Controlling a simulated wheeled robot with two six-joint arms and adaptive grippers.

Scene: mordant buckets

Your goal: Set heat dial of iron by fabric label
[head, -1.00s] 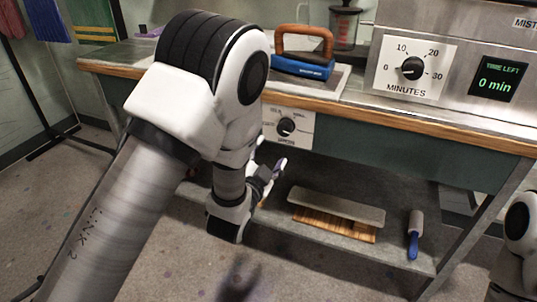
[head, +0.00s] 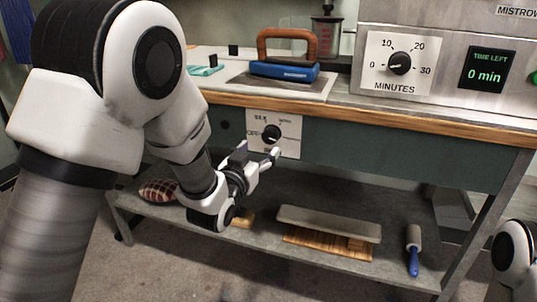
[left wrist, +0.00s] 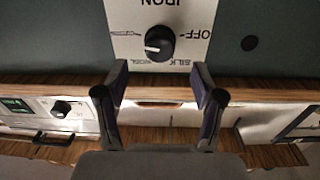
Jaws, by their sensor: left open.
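The iron's heat dial (head: 271,133) is a black knob on a white plate on the table's green front panel. In the left wrist view the dial (left wrist: 160,43) appears upside down, with IRON, OFF, SILK and WOOL lettering. Its white mark lies on the picture-left side of the knob. My left gripper (head: 266,161) is open and empty, just below and in front of the dial, apart from it. Its two fingers (left wrist: 160,77) show below the knob in the wrist view. The blue iron (head: 285,70) with a brown handle stands on the tabletop. I can read no fabric label.
A timer box with a MINUTES dial (head: 400,63) and a screen (head: 487,68) reading 0 min stands on the table's right. A teal cloth (head: 205,71) lies left of the iron. The lower shelf holds a board (head: 330,223) and a blue-handled roller (head: 413,250).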

